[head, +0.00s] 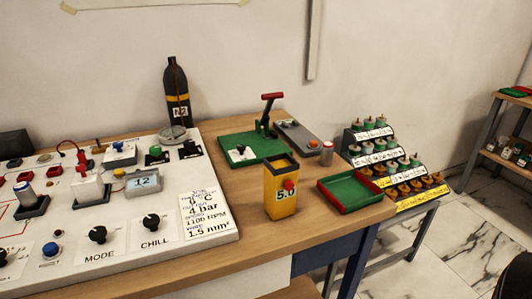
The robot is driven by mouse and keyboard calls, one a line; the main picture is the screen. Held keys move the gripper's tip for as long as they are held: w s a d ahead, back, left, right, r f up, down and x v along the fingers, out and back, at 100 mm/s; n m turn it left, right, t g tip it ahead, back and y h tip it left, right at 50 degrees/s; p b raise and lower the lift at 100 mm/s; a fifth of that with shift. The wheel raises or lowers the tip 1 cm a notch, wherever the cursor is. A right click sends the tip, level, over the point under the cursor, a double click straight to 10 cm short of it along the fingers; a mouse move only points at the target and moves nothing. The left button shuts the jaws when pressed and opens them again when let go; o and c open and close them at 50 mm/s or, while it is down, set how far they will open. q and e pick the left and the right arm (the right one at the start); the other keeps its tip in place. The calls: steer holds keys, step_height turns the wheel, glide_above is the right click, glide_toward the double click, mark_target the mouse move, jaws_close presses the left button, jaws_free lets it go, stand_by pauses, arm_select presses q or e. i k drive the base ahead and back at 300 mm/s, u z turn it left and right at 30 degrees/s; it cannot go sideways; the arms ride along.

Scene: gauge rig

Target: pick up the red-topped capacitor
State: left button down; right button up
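A small silver cylinder with a reddish top, which looks like the red-topped capacitor (327,153), stands upright on the wooden bench. It is right of the grey block with an orange knob and behind the green tray with red walls. Neither of my grippers is in view, so nothing is seen near the capacitor or holding it. Another small cylinder (27,193), with a bluish top, stands in a dark holder on the white panel at the left.
The yellow box marked 5.0 (280,190) and the red-walled green tray (350,190) stand in front of the capacitor. A green lever press (255,146) and grey block (297,138) are to its left. A stepped rack (385,158) stands right. Bare wood (235,200) lies beside the white panel.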

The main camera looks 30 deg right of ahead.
mark_target(327, 150)
steer(key=u, duration=1.8)
steer(key=k, duration=1.25)
steer(key=z, duration=1.65)
steer(key=i, duration=0.45)
steer(key=z, duration=0.1)
